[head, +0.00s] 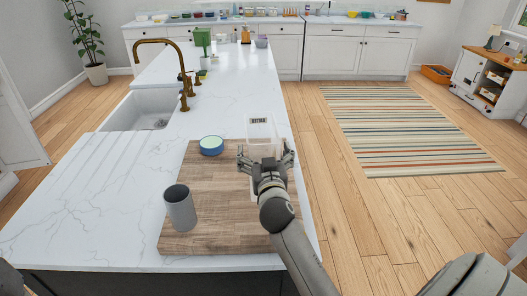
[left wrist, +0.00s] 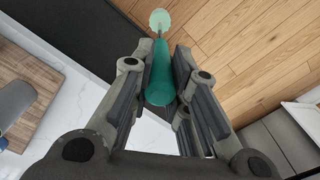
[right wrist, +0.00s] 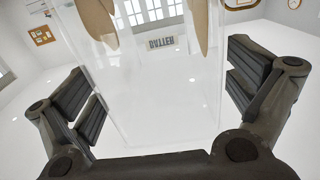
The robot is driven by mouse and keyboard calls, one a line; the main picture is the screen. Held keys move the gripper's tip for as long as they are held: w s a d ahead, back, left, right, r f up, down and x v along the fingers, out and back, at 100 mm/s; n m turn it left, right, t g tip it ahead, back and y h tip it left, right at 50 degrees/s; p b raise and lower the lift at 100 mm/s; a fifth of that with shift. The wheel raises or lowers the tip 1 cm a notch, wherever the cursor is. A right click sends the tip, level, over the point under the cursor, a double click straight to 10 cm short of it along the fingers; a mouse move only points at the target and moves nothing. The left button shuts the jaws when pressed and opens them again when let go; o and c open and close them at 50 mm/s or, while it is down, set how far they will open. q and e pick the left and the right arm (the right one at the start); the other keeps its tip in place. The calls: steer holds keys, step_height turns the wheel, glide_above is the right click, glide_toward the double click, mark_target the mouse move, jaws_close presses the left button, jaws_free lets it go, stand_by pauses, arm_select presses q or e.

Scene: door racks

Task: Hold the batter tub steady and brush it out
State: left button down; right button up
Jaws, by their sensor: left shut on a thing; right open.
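My left gripper (left wrist: 160,88) is shut on the teal handle of a brush (left wrist: 159,80). The brush has a pale green round end (left wrist: 160,20). The left gripper is out of the head view.
A sink (head: 147,110) with a brass faucet (head: 166,42) lies beyond to the left. White counter on the left is clear.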

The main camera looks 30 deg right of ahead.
steer(key=shift+w+d, duration=0.1)
steer(key=shift+w, duration=0.05)
steer(key=shift+w+d, duration=0.2)
steer(key=shift+w, duration=0.25)
steer(key=c, duration=0.8)
stand_by(0.3)
